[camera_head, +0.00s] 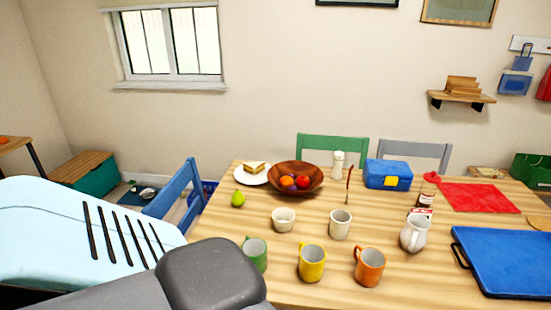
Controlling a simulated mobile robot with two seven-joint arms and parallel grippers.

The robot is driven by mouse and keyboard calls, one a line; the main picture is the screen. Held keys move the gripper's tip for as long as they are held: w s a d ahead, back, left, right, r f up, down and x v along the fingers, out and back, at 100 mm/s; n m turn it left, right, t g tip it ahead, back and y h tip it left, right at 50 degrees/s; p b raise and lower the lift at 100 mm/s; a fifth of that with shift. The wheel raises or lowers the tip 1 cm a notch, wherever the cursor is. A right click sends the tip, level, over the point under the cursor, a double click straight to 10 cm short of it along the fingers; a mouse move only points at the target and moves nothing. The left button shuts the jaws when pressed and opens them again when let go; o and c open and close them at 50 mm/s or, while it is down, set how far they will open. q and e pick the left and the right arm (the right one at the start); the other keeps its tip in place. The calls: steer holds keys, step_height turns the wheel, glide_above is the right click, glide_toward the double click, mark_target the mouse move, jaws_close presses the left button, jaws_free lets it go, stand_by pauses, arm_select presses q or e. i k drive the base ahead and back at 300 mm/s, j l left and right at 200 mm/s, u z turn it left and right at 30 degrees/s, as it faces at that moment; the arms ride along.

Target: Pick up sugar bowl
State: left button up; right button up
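A small white bowl (284,219) stands upright on the wooden table, left of a taller white cup (340,224). It looks most like the sugar bowl, but I cannot be certain from this view. I cannot make out its contents. A white pitcher (413,235) stands further right. Neither of my grippers shows in the head view. Parts of my own body fill the lower left and cover the near left part of the table.
Green (256,253), yellow (312,263) and orange (369,267) mugs stand in front of the bowl. A blue tray (508,260) lies at right.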

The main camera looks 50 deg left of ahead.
mark_target(284, 218)
steer(key=k+j, duration=0.2)
steer(key=j, duration=0.2)
steer(key=k+j, duration=0.2)
steer(key=j, duration=0.25)
steer(key=k+j+z, duration=0.1)
steer(key=j, duration=0.3)
steer(key=k+j, duration=0.55)
steer(key=j, duration=0.3)
steer(key=k+j, duration=0.2)
steer(key=j, duration=0.2)
steer(key=z, duration=0.05)
